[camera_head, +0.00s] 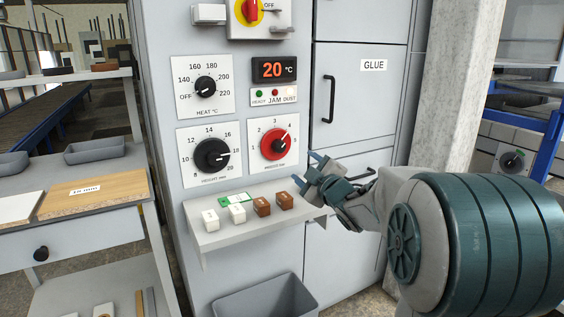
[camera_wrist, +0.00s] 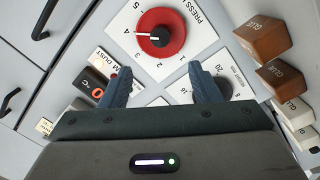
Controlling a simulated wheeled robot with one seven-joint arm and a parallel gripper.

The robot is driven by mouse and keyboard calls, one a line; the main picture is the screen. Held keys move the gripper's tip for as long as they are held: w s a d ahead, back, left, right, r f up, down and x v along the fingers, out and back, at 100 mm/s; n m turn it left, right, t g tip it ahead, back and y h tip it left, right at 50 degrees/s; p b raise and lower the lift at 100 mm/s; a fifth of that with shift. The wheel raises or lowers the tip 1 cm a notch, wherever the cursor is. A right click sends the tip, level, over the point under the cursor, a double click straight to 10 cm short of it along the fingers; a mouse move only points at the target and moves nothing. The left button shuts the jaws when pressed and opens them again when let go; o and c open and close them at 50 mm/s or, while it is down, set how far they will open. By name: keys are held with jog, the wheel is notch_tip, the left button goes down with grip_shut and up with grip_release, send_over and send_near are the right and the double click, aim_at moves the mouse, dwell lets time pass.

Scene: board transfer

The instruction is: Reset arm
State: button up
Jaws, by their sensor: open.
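My arm reaches in from the right in the head view. My gripper (camera_head: 305,170) is at the right end of the small shelf, below and right of the red press dial (camera_head: 274,144). In the wrist view my gripper (camera_wrist: 160,92) is open, with nothing between its two blue fingers. The red press dial (camera_wrist: 160,34) shows beyond the fingertips, apart from them. The dark height dial (camera_wrist: 213,88) is partly hidden behind the right finger.
A shelf (camera_head: 262,225) holds brown and white glue blocks and a green-edged card. Above are the heat dial (camera_head: 205,87), the display (camera_head: 274,69) and a red switch (camera_head: 251,10). A grey bin (camera_head: 265,300) stands below. A cabinet door handle (camera_head: 329,99) sticks out at right.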

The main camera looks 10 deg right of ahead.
jog(key=s+a+r+m+g+h+p, duration=0.1)
jog(key=s+r+m+g+p, duration=0.2)
jog(key=s+p, duration=0.5)
jog(key=s+a+r+m+g+h+p, duration=0.1)
jog(key=s+m+g+p, duration=0.5)
jog(key=s, duration=0.9)
jog(key=s+a+r+m+g+h+p, duration=0.2)
jog(key=s+r+m+g+p, duration=0.2)
jog(key=s+p, duration=0.7)
jog(key=shift+s+r+m+g+p, duration=0.15)
jog(key=shift+r+m+g+p, duration=0.2)
jog(key=shift+r+g, duration=0.55)
